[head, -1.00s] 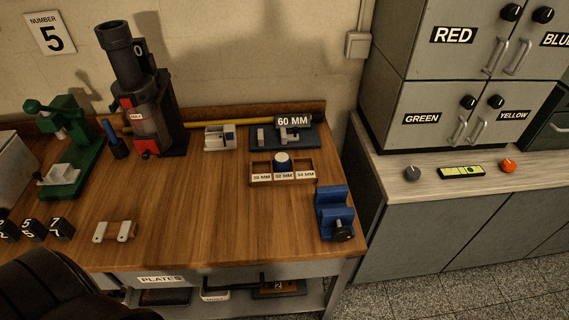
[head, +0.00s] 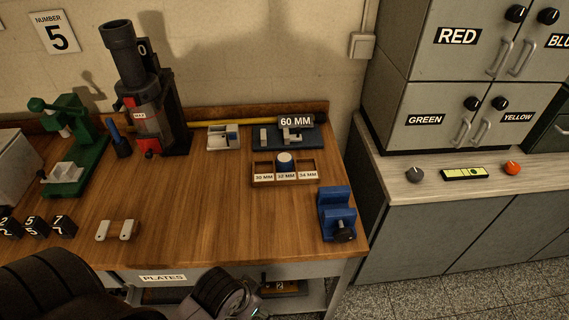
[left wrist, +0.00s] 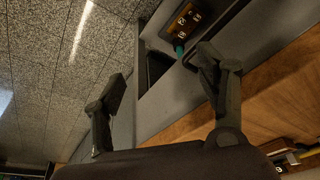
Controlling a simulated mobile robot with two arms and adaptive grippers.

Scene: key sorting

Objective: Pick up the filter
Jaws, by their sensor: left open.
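A small round dark blue piece with a pale top (head: 284,161), which may be the filter, stands in the middle compartment of a wooden tray (head: 254,168). That compartment is labelled 32 MM. My left arm enters the head view at the bottom left, and its wrist part (head: 222,294) is low in front of the bench, well apart from the tray. In the left wrist view my left gripper (left wrist: 163,85) has its two fingers spread wide with nothing between them. The blue piece is not visible in that view. My right gripper is not in view.
On the bench (head: 200,235) stand a green press (head: 85,160), a dark machine (head: 150,115), a blue vise (head: 337,213) and a 60 MM fixture (head: 290,137). Numbered blocks (head: 35,226) lie left. The front middle is clear. A shelf (left wrist: 160,30) shows below.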

